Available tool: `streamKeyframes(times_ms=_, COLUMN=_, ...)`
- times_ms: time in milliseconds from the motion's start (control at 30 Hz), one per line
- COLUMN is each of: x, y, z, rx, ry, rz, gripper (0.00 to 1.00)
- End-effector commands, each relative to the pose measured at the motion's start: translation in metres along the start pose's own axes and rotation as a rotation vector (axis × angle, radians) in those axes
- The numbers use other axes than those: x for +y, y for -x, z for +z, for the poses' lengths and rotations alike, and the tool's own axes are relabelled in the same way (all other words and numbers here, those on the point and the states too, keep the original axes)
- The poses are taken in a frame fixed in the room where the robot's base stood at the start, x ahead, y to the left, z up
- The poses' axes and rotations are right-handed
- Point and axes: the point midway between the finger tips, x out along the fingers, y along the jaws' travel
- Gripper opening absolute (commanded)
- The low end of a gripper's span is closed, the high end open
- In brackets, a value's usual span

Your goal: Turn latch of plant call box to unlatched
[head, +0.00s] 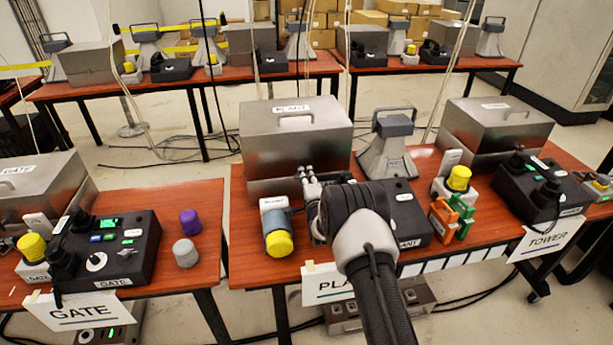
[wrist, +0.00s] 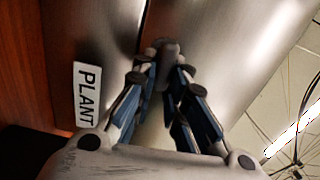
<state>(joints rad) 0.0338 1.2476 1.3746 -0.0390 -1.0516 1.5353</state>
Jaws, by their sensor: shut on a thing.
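The plant call box (head: 297,135) is a brushed-metal box with a lid handle and a PLANT label, at the centre table in the head view. Its metal face also fills much of the wrist view (wrist: 225,60). My gripper (head: 308,172) is at the box's front face. In the wrist view its blue-padded fingers (wrist: 166,62) are closed around the small dark grey latch (wrist: 170,50), beside the dark lid seam. The latch's visible end pokes out between the fingertips; the rest is covered. In the head view the fingers and arm hide the latch.
A black plant console (head: 411,218) lies beneath my arm. Green and orange pieces (head: 440,217) lie farther right.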

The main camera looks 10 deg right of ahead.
Motion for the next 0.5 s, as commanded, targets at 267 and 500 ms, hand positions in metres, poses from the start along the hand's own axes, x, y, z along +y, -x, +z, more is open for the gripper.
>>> streamKeyframes(times_ms=267, x=0.0015, y=0.0001, z=0.0001, rx=0.0, ry=-0.063, rz=0.0, gripper=0.0)
streamKeyframes(times_ms=500, x=0.0017, y=0.0001, z=0.0002, rx=0.0, ry=-0.073, rz=0.001, gripper=0.0)
